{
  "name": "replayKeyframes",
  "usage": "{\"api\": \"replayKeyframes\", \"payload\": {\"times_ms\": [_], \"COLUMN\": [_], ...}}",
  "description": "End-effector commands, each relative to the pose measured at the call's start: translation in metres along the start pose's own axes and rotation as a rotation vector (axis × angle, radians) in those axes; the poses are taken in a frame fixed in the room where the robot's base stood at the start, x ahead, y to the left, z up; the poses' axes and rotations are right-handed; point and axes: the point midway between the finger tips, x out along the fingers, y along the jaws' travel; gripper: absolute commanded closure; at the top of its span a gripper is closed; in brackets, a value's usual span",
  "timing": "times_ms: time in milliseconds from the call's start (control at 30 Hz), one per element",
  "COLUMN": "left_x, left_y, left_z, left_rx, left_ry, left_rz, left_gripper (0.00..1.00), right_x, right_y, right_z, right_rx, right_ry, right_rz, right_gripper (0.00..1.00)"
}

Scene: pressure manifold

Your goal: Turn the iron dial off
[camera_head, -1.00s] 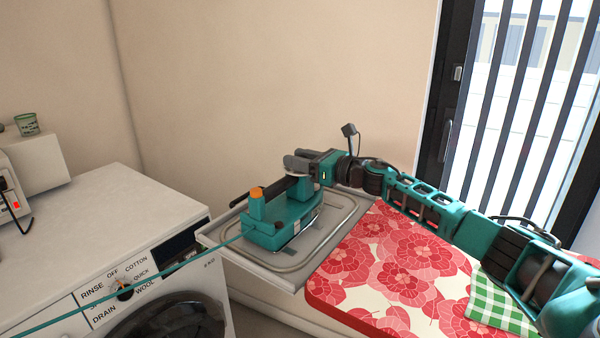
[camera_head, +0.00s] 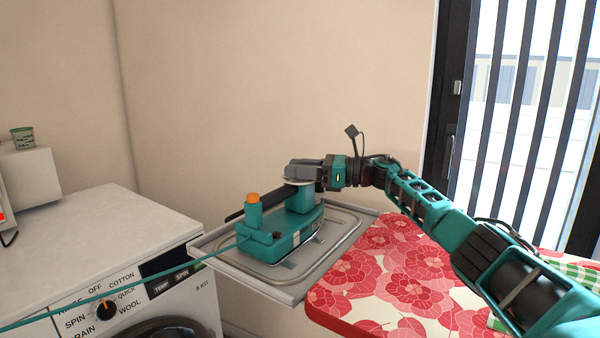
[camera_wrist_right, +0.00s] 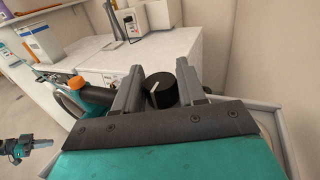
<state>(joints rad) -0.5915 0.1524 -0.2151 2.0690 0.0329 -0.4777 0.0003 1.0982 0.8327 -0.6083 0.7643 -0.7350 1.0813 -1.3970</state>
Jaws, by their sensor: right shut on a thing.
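The teal iron (camera_head: 285,235) lies on the grey tray (camera_head: 345,250) at the end of the ironing board, with an orange-topped post (camera_head: 252,212) at its left end. The iron's dial (camera_wrist_right: 160,92), round and black with a pale pointer line, shows in the right wrist view between the two fingers. My right gripper (camera_head: 298,172) is above the rear block of the iron, and it also shows in the right wrist view (camera_wrist_right: 158,85), shut on the dial. In the head view the fingers mostly hide the dial. A dark and teal part, likely my left gripper (camera_wrist_right: 20,146), shows small at the left edge of the right wrist view.
The ironing board with a red floral cover (camera_head: 410,265) extends right under my right arm. A white washing machine (camera_head: 100,240) stands to the left. A teal cord (camera_head: 150,282) runs left from the iron across its front. A beige wall is behind.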

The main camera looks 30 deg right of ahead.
Motion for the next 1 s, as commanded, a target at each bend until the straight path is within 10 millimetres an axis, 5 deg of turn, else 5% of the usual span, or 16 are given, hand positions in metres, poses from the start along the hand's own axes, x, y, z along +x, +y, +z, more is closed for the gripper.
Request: {"api": "replayKeyframes", "payload": {"times_ms": [233, 267, 433, 767, 1000], "left_x": [0.0, 0.0, 0.0, 0.0, 0.001], "left_y": [0.0, 0.0, 0.0, 0.0, 0.0], "left_z": [0.0, 0.0, 0.0, 0.0, 0.002], "left_rx": [0.0, -0.001, -0.001, -0.002, -0.003], "left_ry": [0.001, 0.001, 0.001, 0.001, 0.0], "left_rz": [0.0, 0.0, 0.0, 0.0, 0.0], "left_gripper": [1.0, 1.0, 1.0, 1.0, 1.0], "right_x": [0.001, 0.001, 0.001, -0.005, -0.048], "right_y": [0.001, 0.001, 0.001, 0.0, -0.001], "right_z": [0.002, 0.002, 0.001, 0.0, -0.002], "right_rx": [-0.001, -0.001, -0.001, -0.001, -0.001], "right_ry": [-0.003, -0.003, -0.002, 0.0, 0.003], "right_rz": [0.003, 0.003, 0.002, -0.001, -0.003], "right_gripper": [0.9, 0.57, 0.41, 0.4, 0.4]}}
